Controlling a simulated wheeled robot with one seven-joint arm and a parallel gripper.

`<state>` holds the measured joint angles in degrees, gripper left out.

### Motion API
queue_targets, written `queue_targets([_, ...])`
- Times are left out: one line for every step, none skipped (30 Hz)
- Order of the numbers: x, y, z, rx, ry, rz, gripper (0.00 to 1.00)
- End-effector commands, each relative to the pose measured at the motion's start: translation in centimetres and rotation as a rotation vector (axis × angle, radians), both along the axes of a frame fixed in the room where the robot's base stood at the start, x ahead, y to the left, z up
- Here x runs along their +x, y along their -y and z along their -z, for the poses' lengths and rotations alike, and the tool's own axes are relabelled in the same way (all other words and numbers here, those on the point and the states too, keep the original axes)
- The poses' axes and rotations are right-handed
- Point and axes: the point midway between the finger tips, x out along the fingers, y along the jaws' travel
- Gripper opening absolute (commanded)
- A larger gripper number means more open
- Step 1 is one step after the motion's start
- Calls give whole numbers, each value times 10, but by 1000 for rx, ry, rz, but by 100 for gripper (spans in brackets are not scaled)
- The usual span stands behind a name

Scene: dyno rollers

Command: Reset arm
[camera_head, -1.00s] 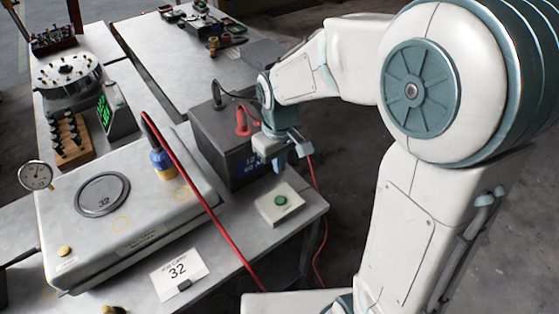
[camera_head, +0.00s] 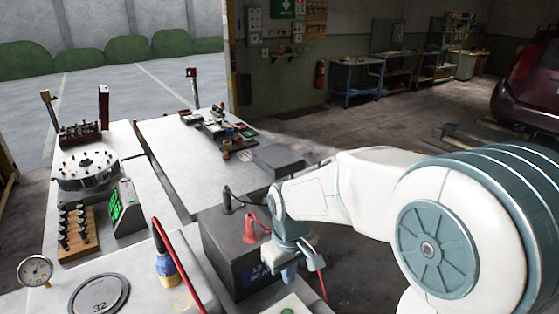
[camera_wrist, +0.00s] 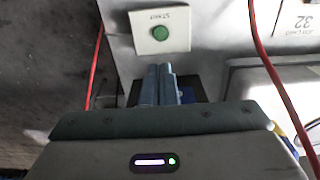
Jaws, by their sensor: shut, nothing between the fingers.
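My gripper (camera_head: 290,272) hangs at the end of my white arm, beside the front right of the dark battery box (camera_head: 222,243). In the wrist view its two blue-grey fingers (camera_wrist: 158,72) are together with nothing between them. A white box with a green button (camera_wrist: 160,33) lies just past the fingertips, apart from them. In the head view only the top of that box (camera_head: 290,304) shows at the bottom edge.
The bench holds a dial gauge (camera_head: 35,270), a round plate marked 32 (camera_head: 98,294), a rotary fixture (camera_head: 86,172) and a green display (camera_head: 122,205). Red cables (camera_head: 178,262) run nearby. A second table (camera_head: 185,170) stands behind. Open floor lies to the right.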

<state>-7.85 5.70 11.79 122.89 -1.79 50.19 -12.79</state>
Motion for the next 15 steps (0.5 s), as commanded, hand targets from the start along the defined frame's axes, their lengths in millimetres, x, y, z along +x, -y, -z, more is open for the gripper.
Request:
queue_targets([-3,5,-5,-1,10,17,0])
queue_targets([-5,9,-8,-1,19,31,0])
queue_targets([-8,15,-14,-2,32,53,0])
queue_targets([-12,21,-19,-1,42,72,0])
queue_targets([-16,27,-24,-1,55,94,0])
queue_targets([-22,35,-31,0,72,128,0])
queue_targets([-28,42,-36,2,87,153,0])
queue_targets([-33,48,-41,4,100,180,0])
queue_targets([-41,57,-47,7,119,217,0])
queue_targets([-47,63,-51,10,131,242,0])
queue_targets([-52,68,-55,14,145,268,0])
queue_targets([-61,76,-59,19,162,304,0])
queue_targets([-67,82,-62,24,175,330,0])
queue_targets([-73,87,-65,29,188,356,0])
queue_targets([-81,93,-68,37,204,390,0])
